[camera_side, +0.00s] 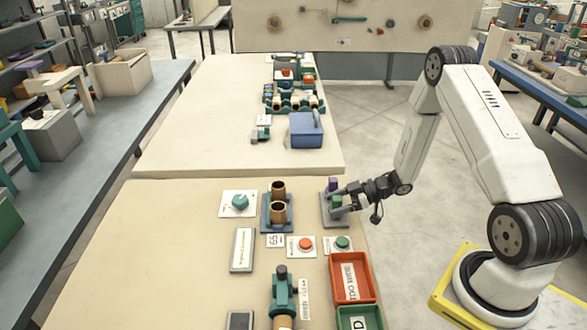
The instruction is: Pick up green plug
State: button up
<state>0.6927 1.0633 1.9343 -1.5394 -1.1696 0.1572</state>
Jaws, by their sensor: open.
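A green plug (336,202) sits on a small grey plate (330,222) near the right edge of the front table. A purple piece (333,185) stands just behind it on the same plate. My gripper (343,205) is open and low over the plate, reaching in from the right, with its fingers right at the green plug. The fingers partly hide the plug, and I cannot tell whether they touch it.
Red (306,244) and green (342,243) buttons lie in front, near an orange-red bin (352,278) and a green bin (360,318). A blue box (306,130) stands on the rear table.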

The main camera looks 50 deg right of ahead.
jog(key=shift+x, duration=0.9)
grip_shut()
